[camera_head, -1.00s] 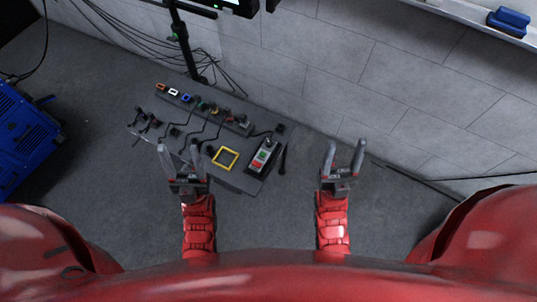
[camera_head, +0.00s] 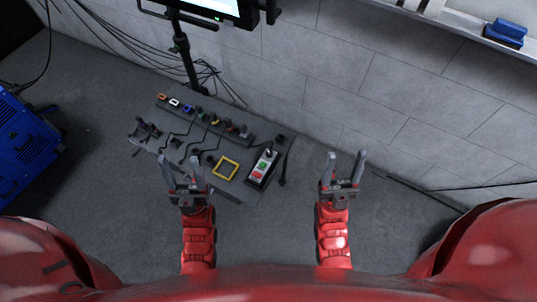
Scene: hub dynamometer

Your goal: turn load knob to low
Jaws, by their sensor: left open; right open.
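A grey panel board (camera_head: 273,170) lies below the wall, left of centre. It bears a row of small connectors in several colours (camera_head: 202,116), a yellow square frame (camera_head: 225,168) and a control box with green and red buttons (camera_head: 262,166). I cannot tell which small part is the load knob. My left gripper (camera_head: 181,164) is open and empty, in front of the board's near edge in the picture. My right gripper (camera_head: 346,160) is open and empty, to the right of the board, over grey floor.
A monitor (camera_head: 215,8) on a black stand (camera_head: 183,55) rises behind the board. Loose cables (camera_head: 120,45) run along the wall. A blue machine (camera_head: 27,145) stands at the left. A blue object (camera_head: 506,32) rests on a ledge at upper right. Floor right of the board is clear.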

